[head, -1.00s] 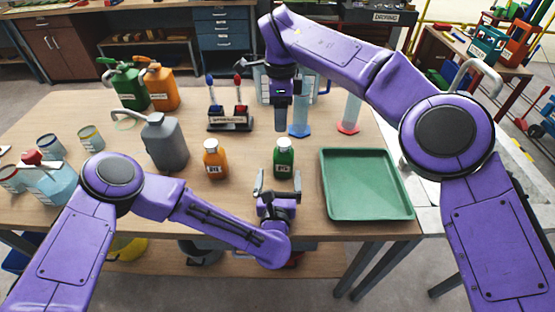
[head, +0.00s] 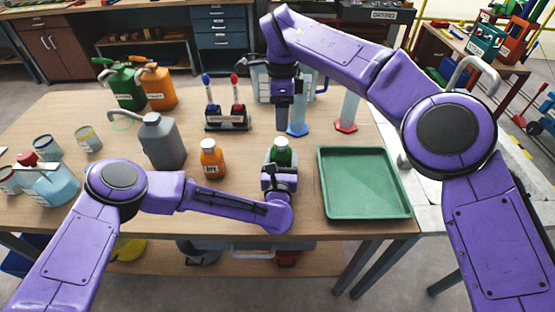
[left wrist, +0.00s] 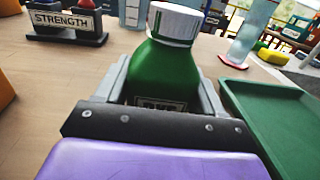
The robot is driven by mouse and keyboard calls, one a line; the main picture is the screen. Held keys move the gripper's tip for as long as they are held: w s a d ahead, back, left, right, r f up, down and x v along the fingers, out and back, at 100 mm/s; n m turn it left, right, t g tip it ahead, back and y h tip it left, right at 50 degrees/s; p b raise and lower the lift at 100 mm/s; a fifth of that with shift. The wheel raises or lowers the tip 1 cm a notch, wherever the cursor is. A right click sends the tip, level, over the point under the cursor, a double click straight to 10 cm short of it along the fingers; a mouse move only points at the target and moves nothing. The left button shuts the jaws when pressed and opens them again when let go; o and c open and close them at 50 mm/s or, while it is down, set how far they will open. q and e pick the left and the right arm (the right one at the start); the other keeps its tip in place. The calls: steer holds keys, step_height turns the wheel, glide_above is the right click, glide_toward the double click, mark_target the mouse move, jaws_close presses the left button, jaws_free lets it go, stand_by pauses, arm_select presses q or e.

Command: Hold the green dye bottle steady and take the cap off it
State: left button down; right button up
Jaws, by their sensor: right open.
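The green dye bottle (head: 281,156) stands upright on the table with its white cap (head: 281,142) on. In the left wrist view the bottle (left wrist: 165,68) and its ribbed cap (left wrist: 176,22) are close ahead. My left gripper (head: 281,165) is low at the bottle, with one finger on each side of its body. In the left wrist view its fingers (left wrist: 163,88) flank the bottle closely; whether they press on it I cannot tell. My right gripper (head: 282,122) points down, open and empty, above and beyond the cap. The bottle's lower part is hidden by my left gripper.
An orange bottle (head: 211,160) and a grey jug (head: 161,143) stand to the left. A green tray (head: 364,212) lies to the right. A marker stand (head: 227,126) and blue-based cylinder (head: 298,130) are behind.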

mark_target(281, 141)
steer(key=m, duration=1.3)
steer(key=shift+m, duration=0.3)
steer(key=m, duration=1.8)
steer(key=shift+m, duration=0.3)
steer(key=m, duration=0.5)
steer(key=shift+m, duration=0.4)
steer(key=m, duration=0.6)
steer(key=shift+m, duration=0.4)
step_height(281, 141, down, 8)
